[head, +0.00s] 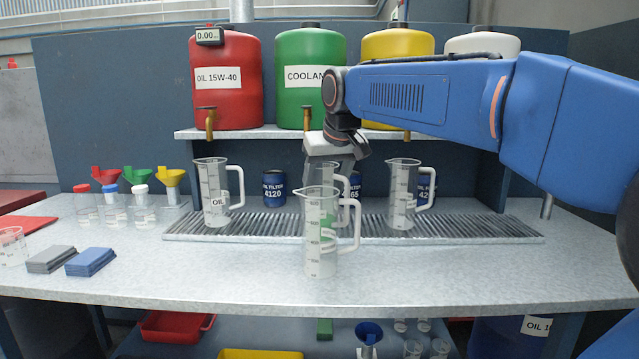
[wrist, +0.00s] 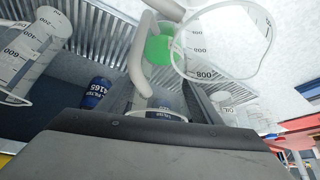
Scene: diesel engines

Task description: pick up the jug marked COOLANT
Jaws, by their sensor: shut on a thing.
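Several clear measuring jugs stand on the bench. One jug (head: 330,174) is in the middle by the drip grating, directly under my gripper (head: 335,158), partly hidden by it and by a front jug (head: 322,250). My gripper is shut on this middle jug near its top. Its label cannot be read. In the wrist view, a pale handle (wrist: 140,65) shows close to the dark gripper body. A left jug (head: 214,188) is marked OIL, and a right jug (head: 402,190) stands apart.
Red, green and yellow drums with taps stand on the shelf above; the green drum (head: 310,70) reads COOLANT. Blue oil filters (head: 273,188) sit behind the grating (head: 270,228). Funnels and bottles are left. The bench front right (head: 480,270) is clear.

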